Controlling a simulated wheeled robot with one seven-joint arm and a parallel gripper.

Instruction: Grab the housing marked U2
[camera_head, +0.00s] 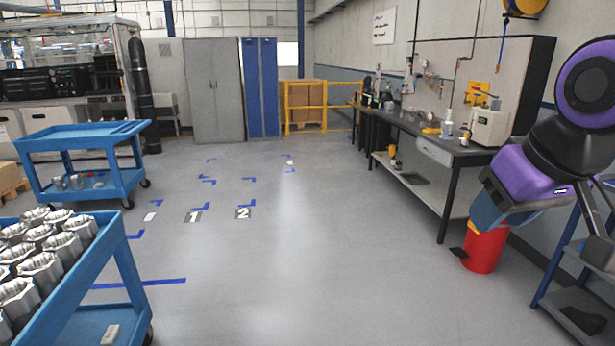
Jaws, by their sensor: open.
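Several silver machined housings (62,248) stand close together in rows on the top of a blue cart (97,262) at the lower left. They have scalloped, open tops and faceted sides. The left ones are cut off by the picture's edge. No marking can be read on any of them, so I cannot tell which is U2. My purple and black arm (588,85) is folded at the far right, well away from the housings. I cannot make out my gripper's fingers.
A second blue cart (85,134) stands farther back at left, with small items on its lower shelf. A workbench (435,142) lines the right wall, with a red bin (485,248) near its front. The middle floor (320,250) is clear, with blue tape marks.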

